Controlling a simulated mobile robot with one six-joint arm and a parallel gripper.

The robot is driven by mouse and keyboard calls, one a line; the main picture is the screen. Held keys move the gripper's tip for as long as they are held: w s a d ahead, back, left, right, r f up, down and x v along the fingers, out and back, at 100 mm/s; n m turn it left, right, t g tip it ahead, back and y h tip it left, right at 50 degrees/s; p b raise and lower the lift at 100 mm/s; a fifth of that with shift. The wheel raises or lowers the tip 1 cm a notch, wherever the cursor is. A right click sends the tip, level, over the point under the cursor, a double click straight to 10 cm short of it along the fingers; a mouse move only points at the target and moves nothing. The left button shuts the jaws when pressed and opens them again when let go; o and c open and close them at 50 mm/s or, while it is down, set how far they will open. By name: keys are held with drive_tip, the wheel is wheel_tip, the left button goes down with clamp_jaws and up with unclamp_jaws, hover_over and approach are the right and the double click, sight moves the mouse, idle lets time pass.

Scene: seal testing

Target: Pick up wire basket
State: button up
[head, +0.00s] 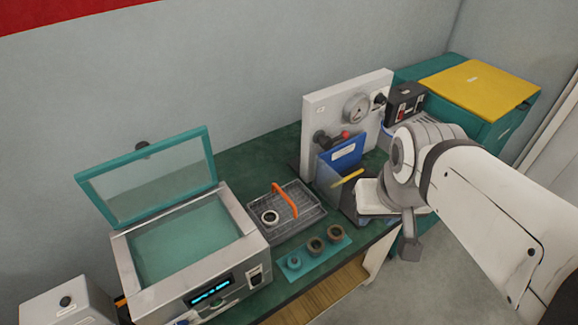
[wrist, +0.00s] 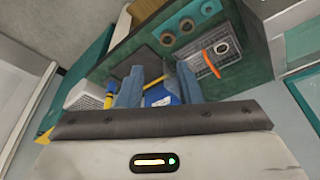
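The wire basket (head: 309,212) is a shallow grey mesh tray with an upright orange handle (head: 285,200). It stands on the dark green bench top, with a pale ring (head: 270,217) inside it at the left. In the wrist view the basket (wrist: 229,57) is at the upper right, beyond my fingers and to their right. My gripper (wrist: 158,78) is open, with its two blue-grey fingers apart and nothing held between them. In the head view my arm reaches in from the right, and my fingers are hard to make out there. The basket is apart from my gripper.
A tank with a raised teal-framed lid (head: 150,178) stands left of the basket. A teal strip (head: 326,258) with several rings lies in front. A blue folder (head: 342,155) and a gauge panel (head: 335,103) stand to the right. A yellow-topped cabinet (head: 478,88) is farther right.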

drive_tip(key=shift+a+r, duration=0.1)
drive_tip(key=n+g+h+b, duration=0.2)
drive_tip(key=n+b, duration=0.2)
drive_tip(key=n, duration=0.3)
hover_over(283, 194)
drive_tip(key=a, duration=0.1)
drive_tip(key=s+a+x, duration=0.1)
drive_tip(key=a+x, duration=0.1)
drive_tip(key=x, duration=0.7)
drive_tip(key=s+a+f+x, duration=0.1)
drive_tip(key=x, duration=1.1)
drive_tip(key=p+x, duration=0.1)
drive_tip(key=x, duration=0.1)
drive_tip(key=s+p+x, duration=0.1)
drive_tip(key=x, duration=0.2)
drive_tip(key=shift+a+f, duration=0.15)
clamp_jaws()
